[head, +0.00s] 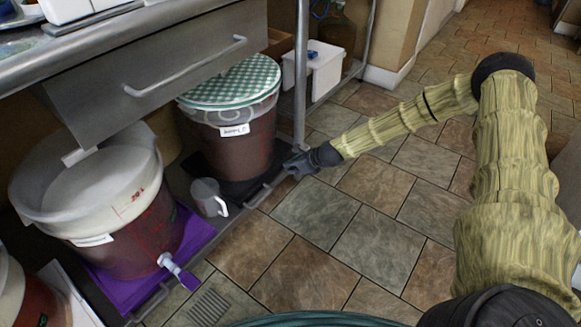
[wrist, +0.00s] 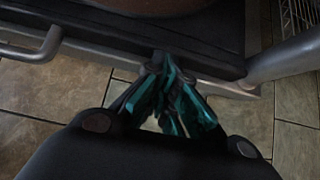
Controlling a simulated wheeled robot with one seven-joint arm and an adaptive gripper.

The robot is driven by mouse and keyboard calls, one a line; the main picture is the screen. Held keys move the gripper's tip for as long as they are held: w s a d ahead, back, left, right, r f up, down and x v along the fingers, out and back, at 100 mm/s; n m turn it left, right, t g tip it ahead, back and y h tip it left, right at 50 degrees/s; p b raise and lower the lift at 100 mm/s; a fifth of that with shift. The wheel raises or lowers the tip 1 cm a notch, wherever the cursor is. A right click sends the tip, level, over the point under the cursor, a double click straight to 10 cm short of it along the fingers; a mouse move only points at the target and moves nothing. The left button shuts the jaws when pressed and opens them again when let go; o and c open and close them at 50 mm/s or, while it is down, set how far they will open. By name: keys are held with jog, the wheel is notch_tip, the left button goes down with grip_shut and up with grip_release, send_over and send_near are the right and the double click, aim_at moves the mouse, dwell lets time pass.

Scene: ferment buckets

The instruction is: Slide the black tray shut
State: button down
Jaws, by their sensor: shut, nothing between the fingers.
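The black tray (head: 238,188) sits low under the steel table, with a red-brown bucket (head: 236,142) with a green checkered lid standing on it. Its bar handle (head: 262,192) runs along the front edge. In the wrist view, the tray (wrist: 115,32) crosses the top, with the handle (wrist: 32,48) to the left. My gripper (head: 289,164) is at the right end of the tray's front edge, beside the table leg. In the wrist view, my gripper's fingers (wrist: 168,66) are shut and empty, tips at the front edge. I cannot tell whether they touch it.
The table leg (head: 301,75) stands close right of my gripper. A grey mug (head: 208,197) stands left of the black tray. A purple tray (head: 195,233) with a lidded bucket (head: 125,225) is at left. A white bin (head: 318,70) is behind. Tiled floor (head: 320,215) in front is clear.

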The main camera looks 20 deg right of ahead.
jog(key=shift+w+a+r, duration=0.1)
jog(key=shift+w+r, duration=0.15)
jog(key=s+d+r+p, duration=0.5)
jog(key=s+r, duration=0.1)
jog(key=s, duration=0.4)
jog(key=shift+d+r, duration=0.25)
jog(key=shift+r, duration=0.05)
jog(key=shift+s, duration=0.15)
